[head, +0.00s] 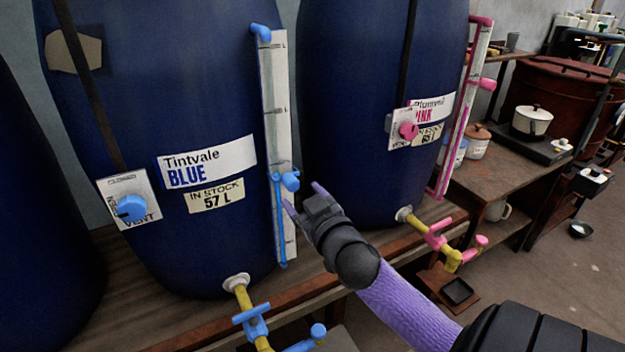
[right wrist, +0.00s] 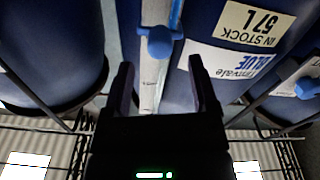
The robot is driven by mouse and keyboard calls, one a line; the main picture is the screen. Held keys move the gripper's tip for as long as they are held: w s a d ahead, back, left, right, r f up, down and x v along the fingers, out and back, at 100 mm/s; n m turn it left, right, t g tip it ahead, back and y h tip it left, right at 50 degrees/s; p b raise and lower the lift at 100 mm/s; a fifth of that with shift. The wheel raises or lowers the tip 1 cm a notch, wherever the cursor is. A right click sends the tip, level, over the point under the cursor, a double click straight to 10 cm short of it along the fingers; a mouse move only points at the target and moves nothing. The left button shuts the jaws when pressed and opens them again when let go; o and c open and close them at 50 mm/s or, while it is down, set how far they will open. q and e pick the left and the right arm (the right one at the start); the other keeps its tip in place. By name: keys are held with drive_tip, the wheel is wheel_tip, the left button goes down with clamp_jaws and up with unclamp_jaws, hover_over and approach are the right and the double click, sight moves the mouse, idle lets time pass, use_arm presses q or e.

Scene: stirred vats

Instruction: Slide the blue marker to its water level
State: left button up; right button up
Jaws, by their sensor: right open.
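The blue marker (head: 290,181) is a small blue knob on the white gauge strip (head: 276,110) of the vat labelled Tintvale BLUE (head: 205,90). A thin blue line (head: 280,235) runs down the strip from about the marker's height to near its lower end. I cannot tell exactly where the water level stands. My right gripper (head: 303,197) is open and empty, its fingers pointing at the strip close to the marker. In the right wrist view, the marker (right wrist: 160,40) shows beyond and between the two fingertips (right wrist: 161,66), apparently untouched.
The blue vat has a vent knob (head: 131,207) and a yellow tap with a blue handle (head: 252,322). To the right stands a pink-labelled vat (head: 370,100) with a pink gauge (head: 465,110) and tap (head: 440,240). A side table (head: 510,175) carries pots.

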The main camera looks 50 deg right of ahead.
drive_tip(key=v, duration=0.5)
drive_tip(key=s+a+f+g+y, duration=0.1)
drive_tip(key=s+a+f+g, duration=0.15)
drive_tip(key=f, duration=0.75)
drive_tip(key=s+a+f+g+y, duration=0.1)
drive_tip(key=s+f+g, duration=0.2)
drive_tip(key=f, duration=0.6)
drive_tip(key=s+a+f+g+y, duration=0.1)
drive_tip(key=s+f+g, duration=0.2)
drive_tip(key=f, duration=0.7)
drive_tip(key=s+a+f+n+g+y, duration=0.1)
drive_tip(key=s+a+f+g, duration=0.3)
drive_tip(key=s+f, duration=0.3)
drive_tip(key=s+a+f+n+g+y, duration=0.1)
drive_tip(key=s+a+f+g, duration=0.3)
drive_tip(key=s, duration=1.3)
drive_tip(key=a+f+n, duration=0.1)
drive_tip(key=a+f, duration=0.2)
drive_tip(key=shift+f, duration=0.4)
